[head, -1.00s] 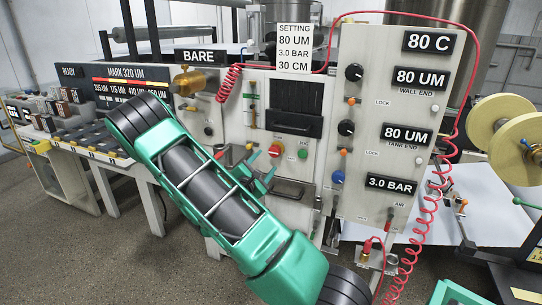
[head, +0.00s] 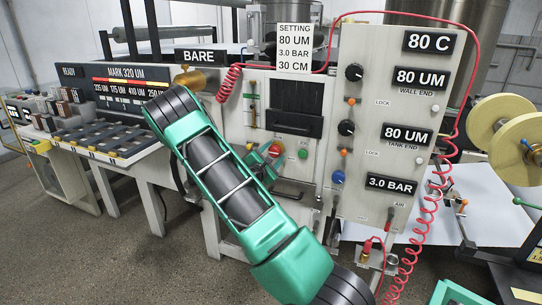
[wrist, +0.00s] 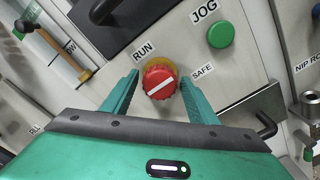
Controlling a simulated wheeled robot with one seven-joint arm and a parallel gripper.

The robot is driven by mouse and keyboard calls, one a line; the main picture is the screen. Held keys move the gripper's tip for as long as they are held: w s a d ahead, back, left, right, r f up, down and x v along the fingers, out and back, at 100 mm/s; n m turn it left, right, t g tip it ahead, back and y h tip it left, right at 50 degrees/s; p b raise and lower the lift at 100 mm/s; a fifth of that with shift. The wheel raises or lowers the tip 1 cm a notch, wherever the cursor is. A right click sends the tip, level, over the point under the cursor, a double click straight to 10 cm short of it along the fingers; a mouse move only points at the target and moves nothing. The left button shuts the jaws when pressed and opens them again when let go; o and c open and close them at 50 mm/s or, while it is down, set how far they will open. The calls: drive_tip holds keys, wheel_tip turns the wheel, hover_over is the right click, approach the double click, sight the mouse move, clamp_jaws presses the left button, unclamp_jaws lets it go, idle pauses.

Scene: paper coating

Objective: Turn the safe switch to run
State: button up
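The safe switch is a round red knob with a white bar on a yellow plate (wrist: 159,84). It shows between my fingers in the wrist view, with the RUN label (wrist: 143,51) at upper left and the SAFE label (wrist: 203,70) at right. The white bar slants up to the right, toward SAFE. In the head view the switch (head: 277,148) is on the grey panel, partly covered by my gripper (head: 264,160). My gripper is open, one finger on each side of the knob in the wrist view (wrist: 159,76). Contact with the knob cannot be told.
The green JOG button (wrist: 221,34) is right of the switch. A black handle (wrist: 265,125) juts out at lower right in the wrist view. A dark drawer-like handle (head: 295,124) is above the switch. A red coiled hose (head: 423,235) hangs at the panel's right.

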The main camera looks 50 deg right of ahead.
drive_tip(key=shift+a, duration=0.1)
drive_tip(key=c, duration=0.8)
drive_tip(key=shift+m, duration=0.3)
drive_tip(key=m, duration=0.8)
drive_tip(key=shift+s+m, duration=0.1)
drive_tip(key=shift+m, duration=0.3)
drive_tip(key=m, duration=0.4)
drive_tip(key=shift+m, duration=2.5)
drive_tip(key=shift+f, duration=0.1)
